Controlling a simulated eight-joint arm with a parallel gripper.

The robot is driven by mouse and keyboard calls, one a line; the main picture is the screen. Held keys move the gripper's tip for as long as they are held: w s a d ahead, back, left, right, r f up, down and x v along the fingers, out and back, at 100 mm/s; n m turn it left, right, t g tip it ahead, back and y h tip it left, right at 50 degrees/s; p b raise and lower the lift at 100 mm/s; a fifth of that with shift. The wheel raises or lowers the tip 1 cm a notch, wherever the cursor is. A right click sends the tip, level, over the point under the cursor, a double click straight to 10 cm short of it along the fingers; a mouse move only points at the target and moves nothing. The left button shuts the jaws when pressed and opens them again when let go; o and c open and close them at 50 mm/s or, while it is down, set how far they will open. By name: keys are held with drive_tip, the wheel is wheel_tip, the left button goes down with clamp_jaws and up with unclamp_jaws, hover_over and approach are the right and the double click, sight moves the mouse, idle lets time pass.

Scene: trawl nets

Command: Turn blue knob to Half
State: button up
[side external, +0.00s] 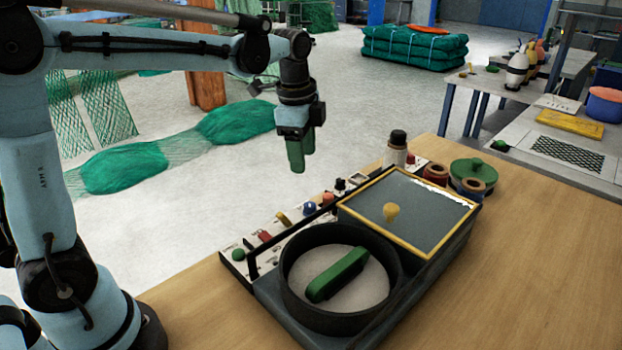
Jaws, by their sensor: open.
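The blue knob (309,208) sits in a row of coloured knobs on a white control strip (252,268) along the far left side of a dark unit on the wooden table. The setting it points to is too small to read. My gripper (297,168) hangs in the air, fingers down, above and behind the knob row in the picture. Its green fingers are open and empty, clear of the blue knob. The gap between them is hard to see from this side.
Beside the strip are a black rail (300,235), a round black pan (292,300) holding a green bar (337,274), and a yellow-framed panel (425,250) with a yellow knob (391,212). A dark-capped bottle (396,152) and spools (436,174) stand behind. The right tabletop is clear.

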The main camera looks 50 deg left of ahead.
sight(310, 204)
drive_tip(key=f, duration=0.4)
drive_tip(key=w+f+m, duration=0.1)
drive_tip(key=f, duration=0.3)
drive_tip(key=w+f+m, duration=0.1)
drive_tip(key=f, duration=0.4)
drive_tip(key=shift+w+a+g, duration=0.2)
drive_tip(key=shift+a+g, duration=0.1)
drive_tip(key=shift+g, duration=0.1)
drive_tip(key=shift+c, duration=0.5)
clamp_jaws()
